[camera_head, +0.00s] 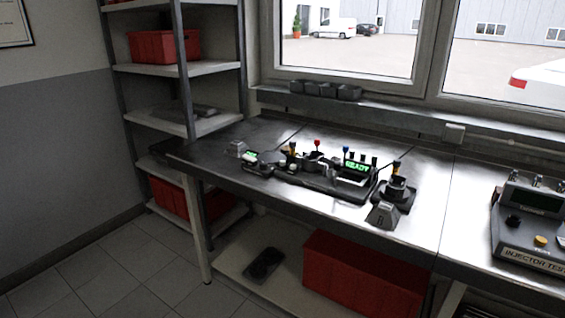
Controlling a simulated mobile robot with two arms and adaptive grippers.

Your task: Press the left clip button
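A dark bench device (325,182) stands on the metal workbench, with a lit green display (356,167) that reads READY. Small knobs stick up from it, one red (317,142) and one blue (346,149). At its left end is a small unit with a lit screen (249,156), beside a small grey wedge-shaped block (236,147). At its right is a dark fixture with a round top (397,187), with a larger grey wedge-shaped block (383,214) in front. I cannot tell which part is the left clip button. Neither gripper is in view.
An injector tester (530,235) with a yellow button stands on the bench at the right. A shelf rack with a red bin (164,46) stands at the left. A red crate (361,277) is under the workbench (215,150). Floor (120,265) at the front left is clear.

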